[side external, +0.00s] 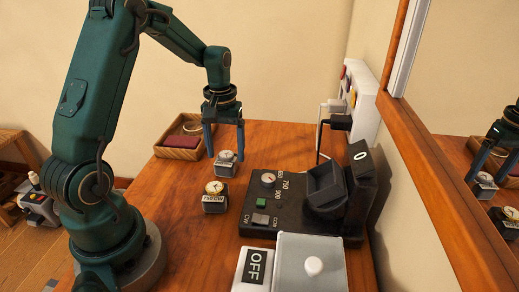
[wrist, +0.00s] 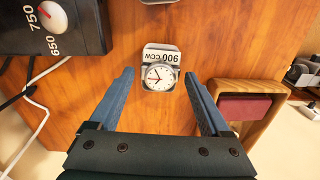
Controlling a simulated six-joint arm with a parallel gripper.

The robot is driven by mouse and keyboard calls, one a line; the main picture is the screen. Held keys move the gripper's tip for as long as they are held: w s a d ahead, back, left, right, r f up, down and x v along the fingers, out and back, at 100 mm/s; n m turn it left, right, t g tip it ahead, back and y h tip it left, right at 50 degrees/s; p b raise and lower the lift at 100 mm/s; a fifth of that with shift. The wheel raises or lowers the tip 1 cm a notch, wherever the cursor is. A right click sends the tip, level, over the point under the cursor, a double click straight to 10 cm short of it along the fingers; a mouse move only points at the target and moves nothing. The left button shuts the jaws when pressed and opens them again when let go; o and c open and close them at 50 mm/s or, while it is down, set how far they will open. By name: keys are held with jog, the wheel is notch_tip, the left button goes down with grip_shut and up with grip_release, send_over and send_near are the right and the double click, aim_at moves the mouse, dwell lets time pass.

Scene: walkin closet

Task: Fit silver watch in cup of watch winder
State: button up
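The silver watch (side external: 227,156) has a white face and sits on a small stand on the wooden table. In the wrist view the watch (wrist: 159,75) lies between the fingertips, with a label reading "900 CCW" on its stand (wrist: 161,54). My gripper (side external: 224,150) is open, its two blue fingers pointing down on either side of the watch, apparently without gripping it. The black watch winder (side external: 256,212) stands to the right, with a speed dial, a green button and a switch. Its dark cup (side external: 325,188) is tilted and looks empty.
A gold-coloured watch (side external: 214,187) on its own stand sits just in front of the silver one. A wooden tray (side external: 178,153) with a dark red item is behind left. A grey box with a white knob (side external: 313,267) and an OFF sign (side external: 254,268) are at the front. Cables and a wall panel stand behind the winder.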

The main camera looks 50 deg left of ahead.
aim_at(226, 154)
jog(key=c, duration=0.9)
jog(key=shift+r, duration=0.15)
grip_shut()
jog(key=shift+r, duration=2.85)
